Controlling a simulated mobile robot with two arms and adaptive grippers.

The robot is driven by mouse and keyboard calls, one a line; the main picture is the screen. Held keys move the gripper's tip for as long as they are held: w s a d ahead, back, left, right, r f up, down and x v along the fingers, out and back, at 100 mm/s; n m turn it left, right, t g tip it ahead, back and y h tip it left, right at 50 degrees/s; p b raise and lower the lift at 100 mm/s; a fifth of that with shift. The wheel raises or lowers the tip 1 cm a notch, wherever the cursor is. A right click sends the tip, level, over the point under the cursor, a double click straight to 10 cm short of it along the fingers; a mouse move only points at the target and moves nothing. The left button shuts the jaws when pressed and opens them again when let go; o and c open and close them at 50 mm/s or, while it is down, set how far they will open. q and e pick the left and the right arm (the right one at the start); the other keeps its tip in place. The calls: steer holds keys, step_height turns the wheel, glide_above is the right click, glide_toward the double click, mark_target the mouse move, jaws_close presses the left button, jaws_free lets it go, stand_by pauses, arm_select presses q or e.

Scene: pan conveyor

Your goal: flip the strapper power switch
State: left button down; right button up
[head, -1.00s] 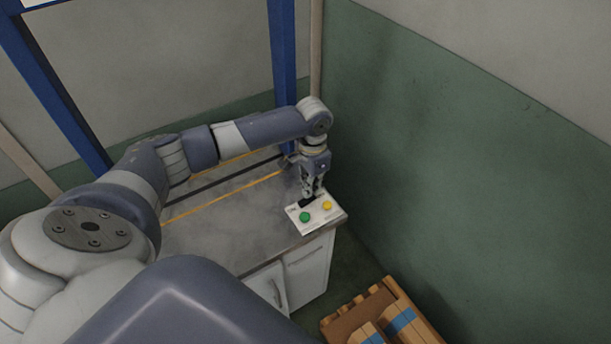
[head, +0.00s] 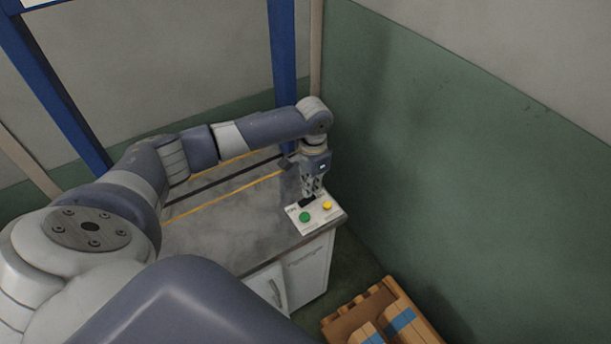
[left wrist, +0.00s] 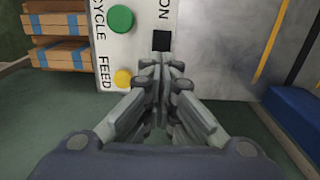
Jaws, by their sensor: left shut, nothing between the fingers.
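The strapper's white control panel (head: 325,217) sits on the front right corner of the metal worktop. It carries a green button (head: 305,217) and a yellow button (head: 327,205). In the left wrist view the black power switch (left wrist: 161,41) lies beside the word ON, with the green button (left wrist: 120,18) and yellow button (left wrist: 122,78) to its left. My left gripper (head: 308,199) points down at the panel. In the left wrist view its shut, empty fingertips (left wrist: 161,60) are right by the switch's near edge; I cannot tell whether they touch it. My right gripper is not in view.
The strapper's metal worktop (head: 215,225) has yellow-edged slots, and blue posts (head: 284,60) rise behind it. A green and grey wall (head: 450,150) stands close on the right. A wooden pallet (head: 345,318) with blue-banded boxes is on the floor below.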

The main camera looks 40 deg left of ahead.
arm_select(q)
steer(key=shift+f, duration=0.4)
stand_by(0.3)
steer(key=shift+s+f+b, duration=0.1)
steer(key=shift+f+b, duration=0.25)
steer(key=shift+f, duration=0.5)
stand_by(0.4)
steer(key=shift+r+p, duration=0.8)
steer(key=shift+p, duration=0.3)
step_height(320, 180, up, 6)
steer(key=p, duration=0.6)
steer(key=shift+f, duration=0.25)
steer(key=shift+f, duration=0.1)
